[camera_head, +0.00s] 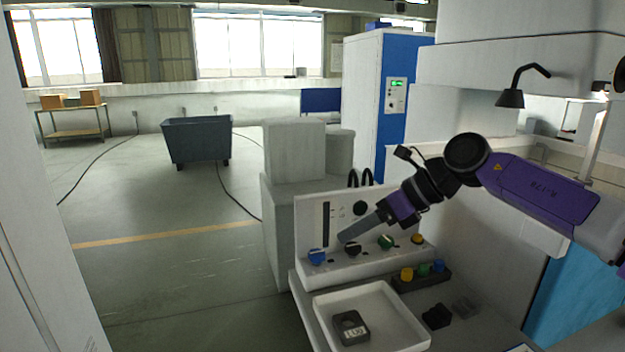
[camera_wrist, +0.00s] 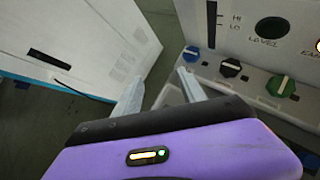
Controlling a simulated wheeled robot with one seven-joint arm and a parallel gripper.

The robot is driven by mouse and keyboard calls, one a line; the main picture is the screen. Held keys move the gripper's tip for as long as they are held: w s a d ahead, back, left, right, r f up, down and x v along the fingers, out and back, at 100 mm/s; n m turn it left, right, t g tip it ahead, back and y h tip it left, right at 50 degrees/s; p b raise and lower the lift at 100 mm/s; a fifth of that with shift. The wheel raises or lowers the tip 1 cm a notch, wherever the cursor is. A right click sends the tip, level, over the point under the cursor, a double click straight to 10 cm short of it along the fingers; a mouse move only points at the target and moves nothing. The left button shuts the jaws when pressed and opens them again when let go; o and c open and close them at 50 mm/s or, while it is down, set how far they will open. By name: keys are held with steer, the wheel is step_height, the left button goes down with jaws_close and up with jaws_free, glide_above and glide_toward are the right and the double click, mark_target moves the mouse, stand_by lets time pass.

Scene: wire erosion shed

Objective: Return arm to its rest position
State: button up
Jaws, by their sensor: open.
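My purple and black arm reaches in from the right in the head view. My gripper (camera_head: 345,237) is in front of the white control panel (camera_head: 312,212), close above its row of knobs. In the wrist view my gripper (camera_wrist: 158,88) shows two grey fingers, apart, with nothing between them. The blue knob (camera_wrist: 191,54) and the black knob (camera_wrist: 230,68) lie just beyond the right finger. Whether a finger touches a knob cannot be told.
A white tray (camera_head: 385,298) holding a dark labelled block (camera_head: 351,327) sits below the panel. A green knob (camera_head: 386,241) and a yellow knob (camera_head: 417,239) are farther right. A desk lamp (camera_head: 511,97) hangs above my arm. Open floor (camera_head: 170,270) lies left.

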steer(key=s+a+r+y, duration=0.1)
steer(key=s+a+y, duration=0.3)
steer(key=a, duration=0.5)
steer(key=s+a+r+m+t+y, duration=0.2)
steer(key=s+a+r+m+y, duration=0.6)
steer(key=s+r+m+y, duration=0.25)
steer(key=s+d+f+m+t+h, duration=0.6)
steer(key=d+f+m+t+h, duration=0.35)
steer(key=m, duration=0.75)
steer(key=s+d+f+m+t+h, duration=0.7)
steer(key=d+m+t+h, duration=0.4)
steer(key=m, duration=0.6)
steer(key=s+d+f+g+h, duration=0.1)
steer(key=s+d+f+g, duration=0.1)
steer(key=s+f, duration=0.3)
steer(key=s+d+f+m+g+h, duration=0.1)
steer(key=s+d+f+g, duration=0.2)
steer(key=s, duration=1)
steer(key=s+d+f+m+g+h, duration=0.1)
steer(key=s+d+f+g, duration=0.1)
steer(key=s+f+g, duration=0.4)
steer(key=s+f, duration=0.2)
steer(key=s, duration=0.1)
steer(key=shift+s+d, duration=0.3)
